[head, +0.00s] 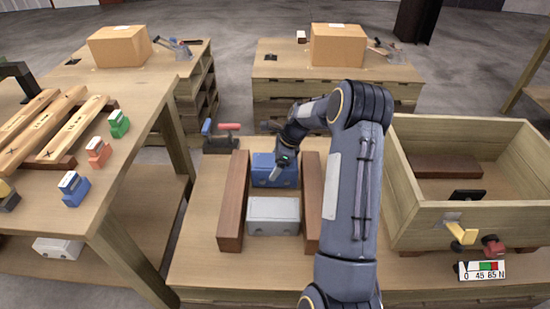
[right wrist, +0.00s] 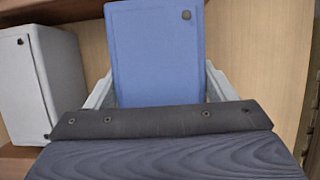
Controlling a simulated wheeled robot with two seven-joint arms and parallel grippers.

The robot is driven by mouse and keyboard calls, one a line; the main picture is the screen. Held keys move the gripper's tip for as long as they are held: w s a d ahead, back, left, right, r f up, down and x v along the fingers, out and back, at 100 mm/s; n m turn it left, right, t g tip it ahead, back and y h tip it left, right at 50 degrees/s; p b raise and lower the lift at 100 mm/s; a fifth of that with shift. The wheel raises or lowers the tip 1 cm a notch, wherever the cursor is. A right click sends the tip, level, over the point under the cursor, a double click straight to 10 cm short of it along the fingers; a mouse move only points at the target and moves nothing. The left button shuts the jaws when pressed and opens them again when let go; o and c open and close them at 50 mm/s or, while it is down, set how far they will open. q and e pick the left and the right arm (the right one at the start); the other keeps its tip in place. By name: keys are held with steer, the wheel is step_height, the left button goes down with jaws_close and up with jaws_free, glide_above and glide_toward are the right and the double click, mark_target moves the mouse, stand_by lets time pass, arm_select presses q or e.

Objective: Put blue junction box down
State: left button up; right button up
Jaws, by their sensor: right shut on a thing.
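The blue junction box (head: 264,170) is between two brown wooden rails, behind a light grey box (head: 273,213). My right gripper (head: 280,168) comes down over it from the right and is shut on it. In the right wrist view, the blue box (right wrist: 155,50) sits between the two grey fingers, with the grey box (right wrist: 28,85) to its left. I cannot tell whether the blue box's underside touches the tabletop. My left gripper is in neither view.
The brown rails (head: 232,200) (head: 313,200) flank both boxes closely. A wooden bin (head: 475,228) stands on the right. A clamp with a red handle (head: 221,138) is behind the left rail. Small coloured pieces (head: 73,188) lie on the left table. Bare tabletop (head: 205,270) shows in front.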

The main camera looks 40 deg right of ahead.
steer(key=shift+w+f, duration=0.1)
steer(key=shift+f, duration=0.65)
steer(key=shift+f, duration=0.15)
steer(key=o, duration=1.9)
steer(key=shift+c, duration=0.2)
